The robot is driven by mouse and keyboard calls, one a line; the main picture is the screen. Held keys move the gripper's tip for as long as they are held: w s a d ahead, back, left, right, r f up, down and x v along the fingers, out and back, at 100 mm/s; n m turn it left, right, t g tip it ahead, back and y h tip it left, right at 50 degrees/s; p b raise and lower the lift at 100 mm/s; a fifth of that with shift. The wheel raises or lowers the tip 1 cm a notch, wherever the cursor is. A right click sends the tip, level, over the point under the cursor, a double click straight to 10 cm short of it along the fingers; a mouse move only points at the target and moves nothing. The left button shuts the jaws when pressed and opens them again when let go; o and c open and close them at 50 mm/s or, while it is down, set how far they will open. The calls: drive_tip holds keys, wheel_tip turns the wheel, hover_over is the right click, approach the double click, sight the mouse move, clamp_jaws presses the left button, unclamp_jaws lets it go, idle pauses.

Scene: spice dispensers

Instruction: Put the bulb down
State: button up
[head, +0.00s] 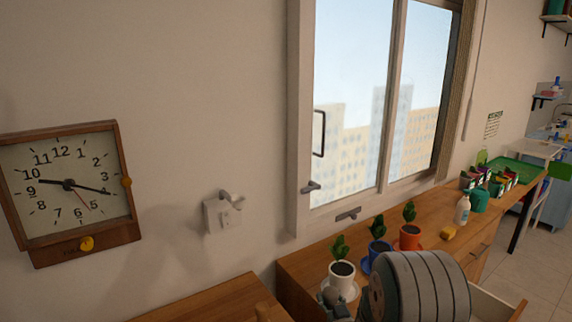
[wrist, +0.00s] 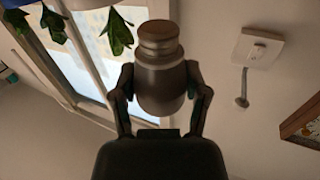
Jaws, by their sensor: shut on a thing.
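The bulb (wrist: 158,75) is a dark grey rounded body with a ridged, screw-like end, seen in the wrist view. My gripper (wrist: 160,93) is shut on it, one finger on each side of the rounded part. The ridged end points away from the palm. The wrist picture is turned over, with plants hanging from its top edge. In the head view my grey arm covers part of the counter at the bottom right, and the held bulb cannot be made out clearly there.
Potted plants in white (head: 341,279), blue (head: 379,254) and orange (head: 410,237) pots stand on the wooden counter (head: 307,264) below the window. A yellow block (head: 448,233) and white bottle (head: 462,210) stand farther right. A lower wooden surface (head: 215,303) looks mostly clear.

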drive_tip(key=s+d+f+m+h, duration=0.2)
drive_tip(key=s+d+f+h, duration=0.1)
drive_tip(key=s+f, duration=0.4)
wheel_tip(320, 180, down, 4)
drive_tip(key=shift+s+d+r, duration=0.15)
drive_tip(key=shift+s+d, duration=0.1)
drive_tip(key=shift+d, duration=0.15)
